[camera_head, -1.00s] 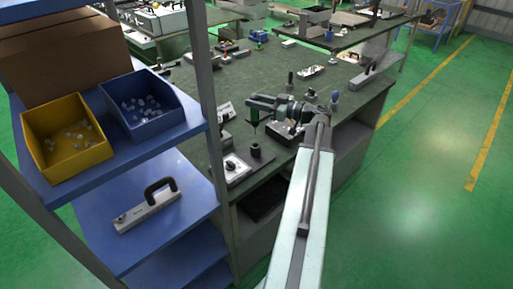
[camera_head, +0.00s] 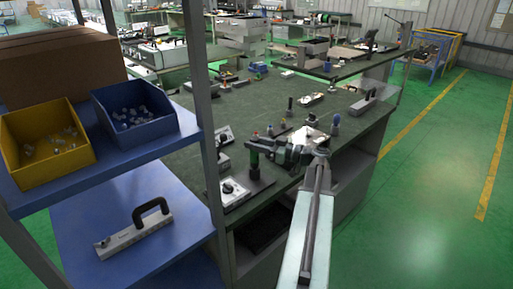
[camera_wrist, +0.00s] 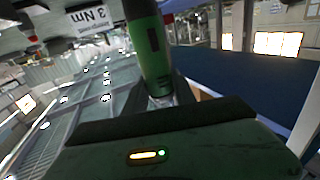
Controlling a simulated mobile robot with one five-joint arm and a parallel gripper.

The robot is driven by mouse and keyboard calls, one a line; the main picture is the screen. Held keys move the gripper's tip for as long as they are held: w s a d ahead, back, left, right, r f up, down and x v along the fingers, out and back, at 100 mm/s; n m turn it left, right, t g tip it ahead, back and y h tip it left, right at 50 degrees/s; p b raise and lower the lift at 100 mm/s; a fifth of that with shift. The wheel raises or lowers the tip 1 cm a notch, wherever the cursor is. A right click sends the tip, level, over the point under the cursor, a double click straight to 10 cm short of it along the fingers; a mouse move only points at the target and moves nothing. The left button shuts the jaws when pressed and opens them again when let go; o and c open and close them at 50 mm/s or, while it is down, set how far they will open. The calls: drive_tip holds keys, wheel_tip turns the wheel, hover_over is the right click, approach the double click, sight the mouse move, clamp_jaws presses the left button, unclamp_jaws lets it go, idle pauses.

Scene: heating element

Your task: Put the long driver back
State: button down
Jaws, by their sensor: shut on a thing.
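My gripper (camera_head: 252,145) is shut on the long driver, a green and dark tool held upright. In the wrist view the driver's green body (camera_wrist: 149,45) fills the upper middle, close in front of the gripper. In the head view its lower green part (camera_head: 254,160) is just above or in a small dark round holder (camera_head: 254,173) on the bench. I cannot tell whether its tip is inside the holder. The holder stands beside a grey control box with a black knob (camera_head: 231,190).
The blue shelf unit (camera_head: 160,158) with yellow (camera_head: 22,178) and blue (camera_head: 163,125) bins stands left of the bench. Small tools (camera_head: 336,120) stand behind my arm. Green floor at right is clear.

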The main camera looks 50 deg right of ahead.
drive_tip(key=shift+f, duration=0.2)
drive_tip(key=c, duration=1)
unclamp_jaws()
drive_tip(key=shift+r, duration=0.1)
drive_tip(key=shift+r, duration=0.1)
drive_tip(key=v, duration=1.2)
